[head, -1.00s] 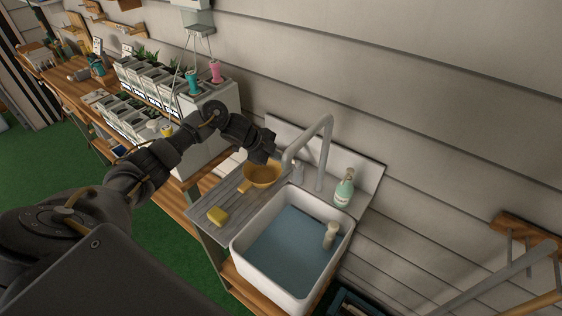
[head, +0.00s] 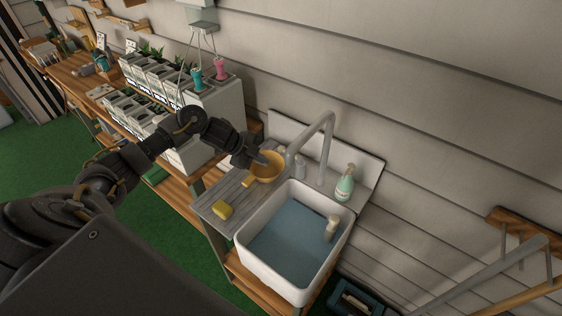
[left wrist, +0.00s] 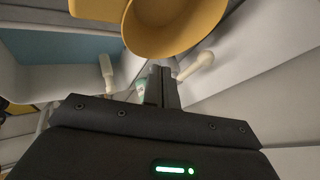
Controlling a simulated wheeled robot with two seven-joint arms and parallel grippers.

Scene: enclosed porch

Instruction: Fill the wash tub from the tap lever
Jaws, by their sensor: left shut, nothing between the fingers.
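The white wash tub (head: 243,262) holds blue water, or a blue surface that looks like it; part of it shows in the left wrist view (left wrist: 70,48). The grey tap (head: 326,150) arches up behind the tub. A small grey upright piece (head: 300,168) stands left of the tap base; I cannot tell whether it is the lever. My left gripper (head: 264,159) is shut and empty, over or beside the yellow bowl (head: 267,172), left of the tap. In the left wrist view, its fingers (left wrist: 160,85) are together below the bowl (left wrist: 172,28). My right gripper is not in view.
A yellow sponge (head: 222,211) lies on the grey drainboard (head: 215,192). A green bottle (head: 345,186) stands right of the tap. A cream cylinder (head: 332,227) is in the tub. Planter boxes (head: 150,75) line the left bench. A wooden shelf (head: 525,235) is at right.

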